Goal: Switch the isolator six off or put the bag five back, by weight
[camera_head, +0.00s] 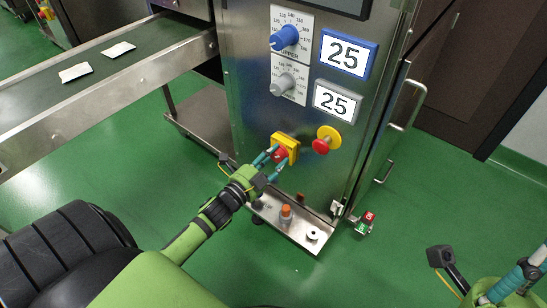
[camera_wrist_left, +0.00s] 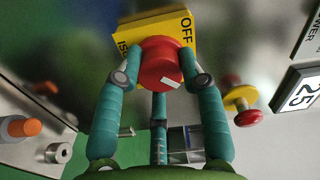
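The isolator is a red knob on a yellow plate (camera_head: 283,143), low on the steel cabinet's front. In the left wrist view, its plate (camera_wrist_left: 143,28) reads OFF at one corner, and the red knob (camera_wrist_left: 160,62) carries a white mark. My left gripper (camera_head: 272,158) is at the knob, its teal fingers around it and seeming to touch its sides. Two white bags lie on the conveyor belt, a nearer one (camera_head: 75,72) and a farther one (camera_head: 118,49); I can read no number on either. My right gripper (camera_head: 516,284) is at the lower right edge, partly cut off.
Blue-framed (camera_head: 346,54) and grey-framed (camera_head: 337,101) displays both read 25, beside a blue dial (camera_head: 284,38) and a grey dial (camera_head: 283,84). A yellow-and-red button (camera_head: 325,140) sits right of the isolator. A steel ledge (camera_head: 300,230) juts out below. Green floor is open at right.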

